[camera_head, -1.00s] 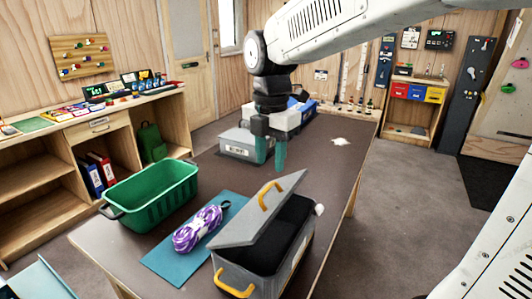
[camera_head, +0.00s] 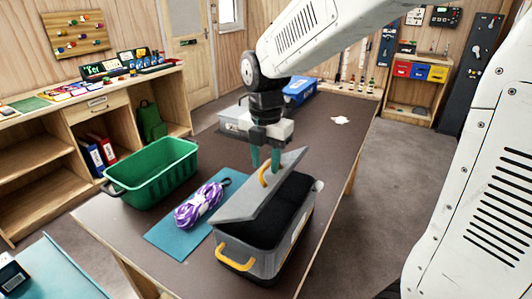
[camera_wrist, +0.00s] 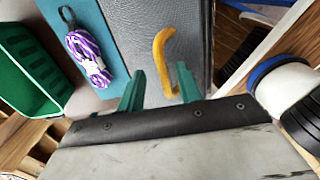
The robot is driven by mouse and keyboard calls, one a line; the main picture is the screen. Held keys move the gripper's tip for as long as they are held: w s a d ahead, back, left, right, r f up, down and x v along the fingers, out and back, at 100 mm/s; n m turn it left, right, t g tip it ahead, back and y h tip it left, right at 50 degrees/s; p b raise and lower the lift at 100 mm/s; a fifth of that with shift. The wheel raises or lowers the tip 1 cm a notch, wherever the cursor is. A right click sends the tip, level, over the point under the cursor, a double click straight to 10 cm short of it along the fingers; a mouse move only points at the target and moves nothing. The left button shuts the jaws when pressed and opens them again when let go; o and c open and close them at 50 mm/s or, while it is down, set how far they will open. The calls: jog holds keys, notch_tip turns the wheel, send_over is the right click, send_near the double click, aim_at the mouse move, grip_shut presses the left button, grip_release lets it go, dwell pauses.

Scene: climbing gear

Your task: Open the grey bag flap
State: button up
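The grey bag (camera_head: 290,255) stands on the table's near end. Its grey flap (camera_head: 250,200) is raised at a slant, and the dark inside shows on the right. A yellow handle (camera_head: 264,177) is on the flap's outer face, and another is low on the bag's front. My gripper (camera_head: 265,160) is right at the flap handle, pointing down. In the wrist view, its green fingers (camera_wrist: 161,78) are apart, and the yellow handle (camera_wrist: 160,48) lies between them, close to the right finger. I cannot tell whether they touch.
A purple-white rope bundle (camera_head: 198,205) lies on a blue mat (camera_head: 165,240) left of the bag. A green bin (camera_head: 155,180) stands further left. Grey and blue boxes (camera_head: 299,91) stand at the table's far end. The table's right side is mostly clear.

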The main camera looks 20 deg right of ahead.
grip_shut()
jog(key=shift+w+a+r, duration=0.35)
jog(key=shift+w+a, duration=0.05)
jog(key=shift+w, duration=0.15)
jog(key=shift+w+a+r, duration=0.3)
jog(key=shift+w+a, duration=0.05)
jog(key=shift+w, duration=0.15)
jog(key=shift+w+a, duration=0.1)
jog(key=shift+w+a+r, duration=0.25)
jog(key=shift+w+a, duration=0.4)
jog(key=shift+w, duration=0.25)
